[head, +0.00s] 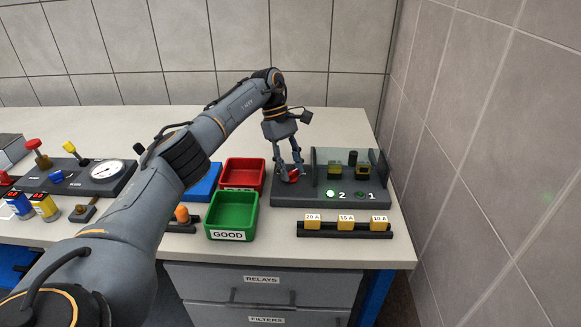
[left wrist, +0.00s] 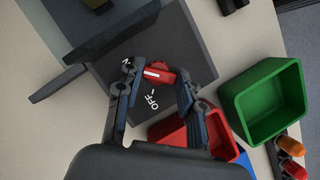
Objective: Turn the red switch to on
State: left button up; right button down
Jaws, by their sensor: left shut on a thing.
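The red switch (head: 292,175) is at the left end of the dark panel box (head: 300,199). My left gripper (head: 290,172) comes down on it from above and is shut on it. In the left wrist view the red switch (left wrist: 160,76) is between the fingers of my left gripper (left wrist: 158,82). A white line on its top points left in that view, not at the OFF label (left wrist: 151,103). An ON label is mostly hidden beside the left finger. My right gripper is not in view.
Lamp 2 (head: 330,194) glows bright green; lamp 1 (head: 359,195) is darker. A transparent guard (head: 351,158) stands on the panel. The green GOOD bin (head: 232,216) and a red bin (head: 242,173) are left of it. A fuse rack (head: 330,229) lies in front.

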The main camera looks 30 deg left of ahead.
pick_arm(q)
jog(key=o, duration=1.2)
jog(key=shift+c, duration=0.2)
jog(key=v, duration=0.7)
jog(key=shift+r, duration=0.25)
jog(key=shift+a, duration=0.15)
